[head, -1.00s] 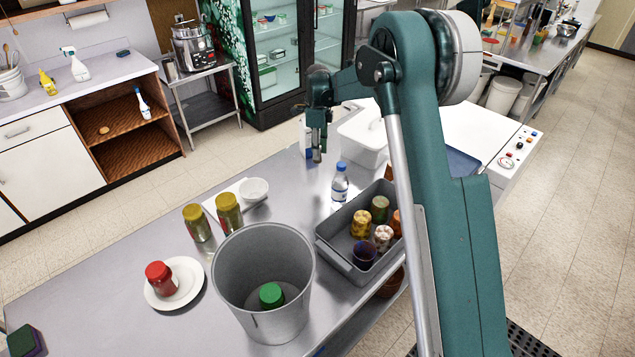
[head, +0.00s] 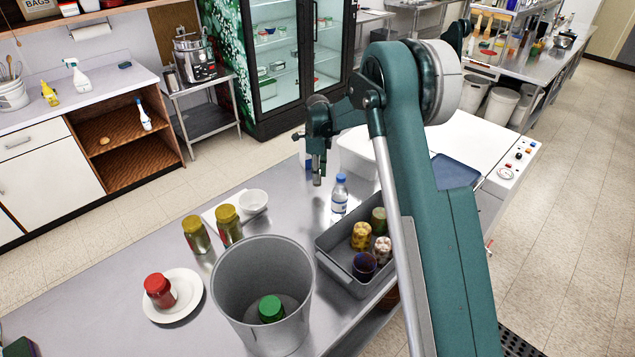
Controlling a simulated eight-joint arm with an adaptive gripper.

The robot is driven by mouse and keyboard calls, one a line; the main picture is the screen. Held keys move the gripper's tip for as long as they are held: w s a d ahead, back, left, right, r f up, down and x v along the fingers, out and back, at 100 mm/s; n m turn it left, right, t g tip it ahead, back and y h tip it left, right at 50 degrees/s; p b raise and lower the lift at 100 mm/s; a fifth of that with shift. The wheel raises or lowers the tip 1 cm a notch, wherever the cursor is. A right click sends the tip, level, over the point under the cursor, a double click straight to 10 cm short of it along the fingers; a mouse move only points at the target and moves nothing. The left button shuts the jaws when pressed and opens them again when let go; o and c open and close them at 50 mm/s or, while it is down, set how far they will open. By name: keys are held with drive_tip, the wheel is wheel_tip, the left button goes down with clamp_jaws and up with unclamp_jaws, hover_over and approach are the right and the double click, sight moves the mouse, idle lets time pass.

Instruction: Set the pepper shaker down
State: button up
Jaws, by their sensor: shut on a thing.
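My gripper (head: 316,171) is above the metal counter, just left of the blue-capped bottle. It is shut on a small greyish thing at its fingertips, taken to be the pepper shaker (head: 317,181); it is too small and too much covered to make out clearly. Whether its underside touches the counter cannot be told from this view. The metal counter (head: 255,218) is bare just below and left of the gripper.
The blue-capped bottle (head: 339,195) stands close by. A grey bin (head: 342,266) with several jars and a large bucket (head: 240,312) are nearer. A white bowl (head: 253,202), two yellow-lidded jars (head: 229,227) and a plate (head: 190,297) with a red jar (head: 159,291) stand left.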

drive_tip(key=shift+f, duration=1.9)
drive_tip(key=shift+f, duration=0.15)
drive_tip(key=o, duration=0.9)
wheel_tip(320, 180, up, 12)
drive_tip(key=shift+r, duration=0.2)
